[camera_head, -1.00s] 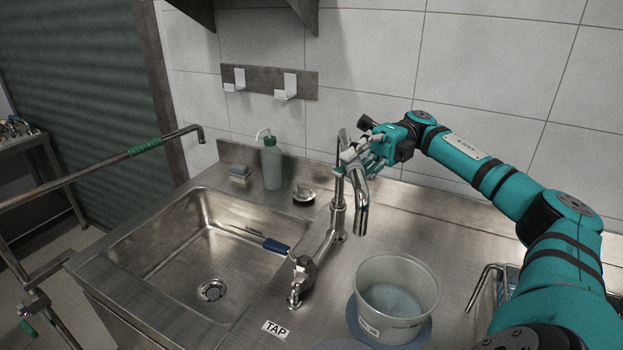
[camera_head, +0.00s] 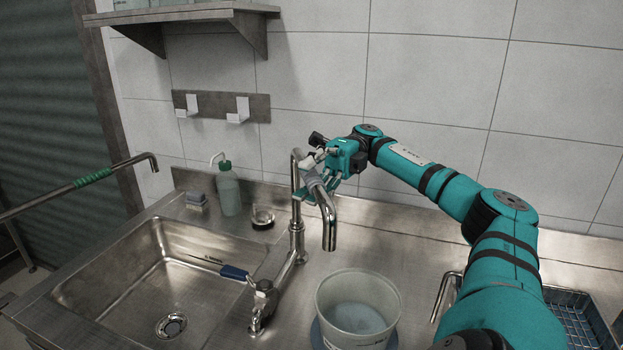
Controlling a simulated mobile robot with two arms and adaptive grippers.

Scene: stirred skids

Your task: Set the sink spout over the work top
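The sink spout (camera_head: 329,222) is a chrome tube rising from the tap post (camera_head: 297,240) and bending down at its tip. Its tip hangs over the work top (camera_head: 404,262), to the right of the post and behind a grey-white bucket. My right gripper (camera_head: 315,178), on the teal arm, is at the upper part of the spout, with its fingers on both sides of the tube. It looks closed around the spout, though the fingers partly hide the contact. The sink basin (camera_head: 122,287) lies to the left. My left gripper is not in view.
The bucket (camera_head: 358,308) stands on the work top in front of the spout. A tap handle (camera_head: 262,300) is at the basin's right edge. A blue wire basket (camera_head: 580,325) is at lower right.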

